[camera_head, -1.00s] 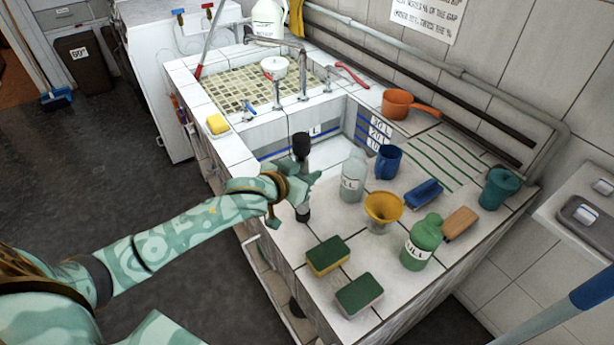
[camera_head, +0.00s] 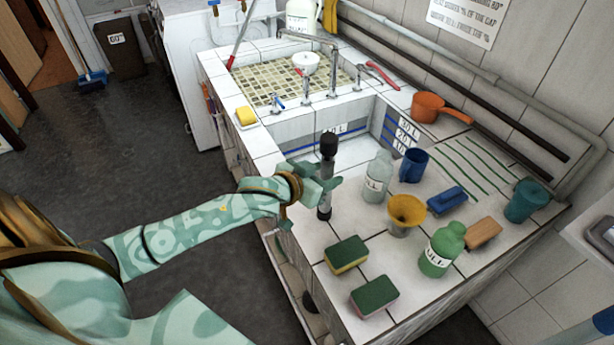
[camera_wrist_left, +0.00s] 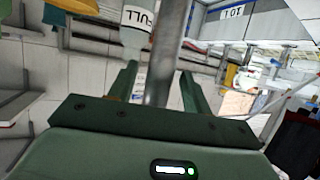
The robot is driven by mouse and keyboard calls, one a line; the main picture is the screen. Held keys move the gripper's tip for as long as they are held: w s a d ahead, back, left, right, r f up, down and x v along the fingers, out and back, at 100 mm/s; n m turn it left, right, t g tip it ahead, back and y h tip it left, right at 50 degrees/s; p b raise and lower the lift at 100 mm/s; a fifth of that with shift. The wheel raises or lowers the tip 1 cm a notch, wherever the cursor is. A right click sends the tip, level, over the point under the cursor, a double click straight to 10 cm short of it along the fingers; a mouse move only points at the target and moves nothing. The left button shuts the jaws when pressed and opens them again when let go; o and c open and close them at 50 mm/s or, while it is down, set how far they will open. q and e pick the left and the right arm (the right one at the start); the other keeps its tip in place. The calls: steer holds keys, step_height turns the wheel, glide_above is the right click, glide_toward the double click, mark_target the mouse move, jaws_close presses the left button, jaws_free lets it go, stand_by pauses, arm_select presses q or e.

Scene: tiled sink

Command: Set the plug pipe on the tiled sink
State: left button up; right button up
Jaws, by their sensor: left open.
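The plug pipe (camera_head: 327,163), a grey tube with a black top, stands upright on the white tiled counter of the sink (camera_head: 318,238), near its front left edge. My left gripper (camera_head: 322,187) is at the pipe's middle, with its fingers open on either side of it. In the left wrist view the grey pipe (camera_wrist_left: 165,55) runs between the two spread green fingers (camera_wrist_left: 158,88). Whether a finger touches the pipe, I cannot tell. My right gripper is not in view.
A clear bottle (camera_head: 377,177) and a yellow funnel (camera_head: 405,213) stand close to the right of the pipe. Sponges (camera_head: 346,254), a green bottle (camera_head: 441,250), a blue mug (camera_head: 413,166) and a brush (camera_head: 447,200) share the counter. The basin (camera_head: 310,137) lies behind.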

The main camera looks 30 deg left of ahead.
arm_select(q)
steer(key=p+v, duration=0.1)
steer(key=v, duration=0.8)
steer(key=shift+p, duration=0.35)
stand_by(0.7)
